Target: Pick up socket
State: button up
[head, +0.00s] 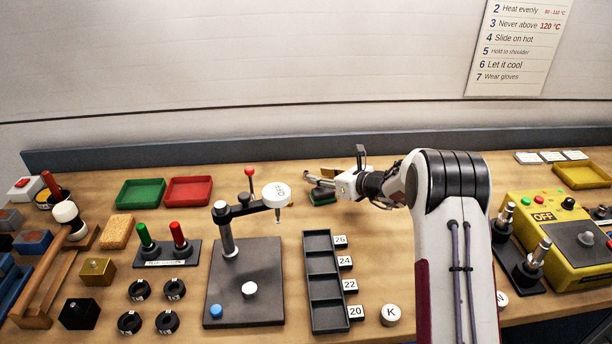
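My gripper (325,183) is at the back middle of the bench, pointing left, low over a small dark green block (322,197). A small grey metallic shape shows at its tip; I cannot tell whether it is a finger or a held socket. Whether the fingers are open or shut is unclear. No socket can be made out for certain. A dark tray (309,330) with labels 26, 24, 22 and 20 stands in front of the gripper; its compartments look empty. Several black rings (139,290) with white labels lie at the front left.
A post fixture (229,240) with a side arm and white disc stands left of the gripper. Green (140,193) and red (188,191) trays lie at the back left. A yellow control box (560,245) is at right.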

aim_at(308, 173)
jog(key=shift+a+x, duration=0.25)
jog(key=shift+x, duration=2.2)
jog(key=shift+r, duration=0.1)
grip_shut()
